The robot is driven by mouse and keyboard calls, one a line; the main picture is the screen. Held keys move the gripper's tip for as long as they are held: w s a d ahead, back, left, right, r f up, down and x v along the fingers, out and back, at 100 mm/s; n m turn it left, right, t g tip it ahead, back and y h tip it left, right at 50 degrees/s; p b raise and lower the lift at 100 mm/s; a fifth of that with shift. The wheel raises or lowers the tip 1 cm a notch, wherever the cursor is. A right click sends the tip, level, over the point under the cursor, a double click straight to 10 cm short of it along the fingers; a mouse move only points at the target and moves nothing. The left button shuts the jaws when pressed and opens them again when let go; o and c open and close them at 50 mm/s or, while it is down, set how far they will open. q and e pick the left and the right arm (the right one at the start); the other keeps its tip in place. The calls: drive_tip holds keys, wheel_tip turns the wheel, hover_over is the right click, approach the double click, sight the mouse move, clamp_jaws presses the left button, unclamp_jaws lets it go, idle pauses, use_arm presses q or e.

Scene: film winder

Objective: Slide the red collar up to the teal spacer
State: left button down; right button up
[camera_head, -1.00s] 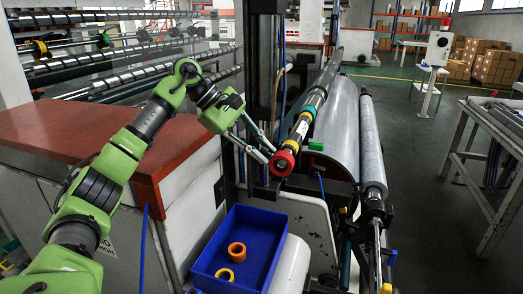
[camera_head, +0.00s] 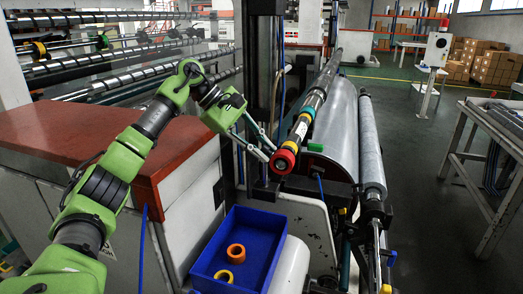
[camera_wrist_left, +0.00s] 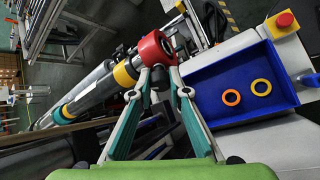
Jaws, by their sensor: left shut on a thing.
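The red collar (camera_head: 282,161) is around the near end of the sloping shaft; it also shows in the left wrist view (camera_wrist_left: 157,48). My left gripper (camera_head: 270,153) is shut on the red collar from its left side; its fingers also show in the left wrist view (camera_wrist_left: 160,78). A yellow ring (camera_wrist_left: 124,74) sits farther up the shaft, with a short dark stretch between it and the red collar. The teal spacer (camera_wrist_left: 58,113) is well beyond the yellow ring, small in the left wrist view. My right gripper is not in view.
A blue bin (camera_head: 215,268) with an orange ring (camera_head: 236,250) and a yellow ring (camera_head: 224,276) stands below the shaft end. A large grey roll (camera_head: 338,125) lies right of the shaft. A red-topped cabinet (camera_head: 90,135) is at left.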

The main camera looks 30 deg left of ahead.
use_arm(q)
drive_tip(key=shift+w+a, duration=0.15)
drive_tip(key=shift+w, duration=0.55)
drive_tip(key=shift+w+a, duration=0.1)
drive_tip(key=shift+w, duration=0.1)
drive_tip(key=shift+w, duration=0.45)
drive_tip(key=c, duration=1.8)
unclamp_jaws()
drive_tip(key=shift+c, duration=0.2)
drive_tip(key=shift+a, duration=0.1)
drive_tip(key=shift+s, duration=0.15)
